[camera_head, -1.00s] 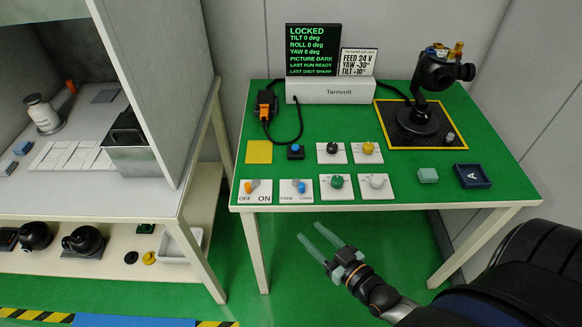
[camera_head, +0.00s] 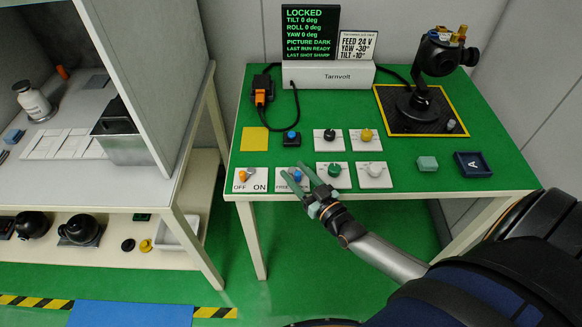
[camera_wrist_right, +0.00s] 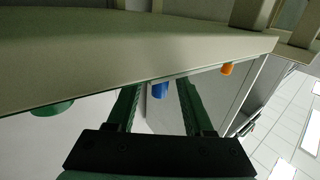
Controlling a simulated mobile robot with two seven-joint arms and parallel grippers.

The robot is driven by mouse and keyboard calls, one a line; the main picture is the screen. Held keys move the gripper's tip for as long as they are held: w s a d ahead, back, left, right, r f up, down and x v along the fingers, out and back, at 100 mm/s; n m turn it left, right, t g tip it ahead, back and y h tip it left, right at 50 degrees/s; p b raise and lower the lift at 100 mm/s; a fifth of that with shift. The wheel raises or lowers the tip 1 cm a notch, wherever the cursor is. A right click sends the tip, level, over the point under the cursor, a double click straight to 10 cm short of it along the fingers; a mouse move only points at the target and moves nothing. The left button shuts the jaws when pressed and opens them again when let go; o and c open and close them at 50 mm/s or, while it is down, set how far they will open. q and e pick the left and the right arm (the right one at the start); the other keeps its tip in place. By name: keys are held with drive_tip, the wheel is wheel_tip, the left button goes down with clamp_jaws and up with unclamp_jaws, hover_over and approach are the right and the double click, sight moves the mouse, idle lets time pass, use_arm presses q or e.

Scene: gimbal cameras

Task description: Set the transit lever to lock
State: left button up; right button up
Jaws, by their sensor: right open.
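The transit lever plate (camera_head: 281,184) is a white plate marked FREE and LOCK at the front edge of the green table. Its blue knob (camera_head: 297,176) shows between the two fingers of my right gripper (camera_head: 294,169), which is open and reaches over the plate from the front. In the right wrist view the blue knob (camera_wrist_right: 160,90) appears between the open fingers (camera_wrist_right: 160,92); I cannot tell whether they touch it. The fingers hide part of the plate, so the lever's setting is unclear. The display (camera_head: 312,32) reads LOCKED. My left gripper is not in view.
An orange switch (camera_head: 243,176) marked OFF and ON sits to the left. A green knob (camera_head: 334,170) and a white knob (camera_head: 374,170) are close on the right. Black (camera_head: 329,134) and yellow (camera_head: 366,134) knobs stand behind. A gimbal camera (camera_head: 438,58) stands at the back right.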

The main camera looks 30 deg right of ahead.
drive_tip(key=shift+w, duration=1.25)
clamp_jaws()
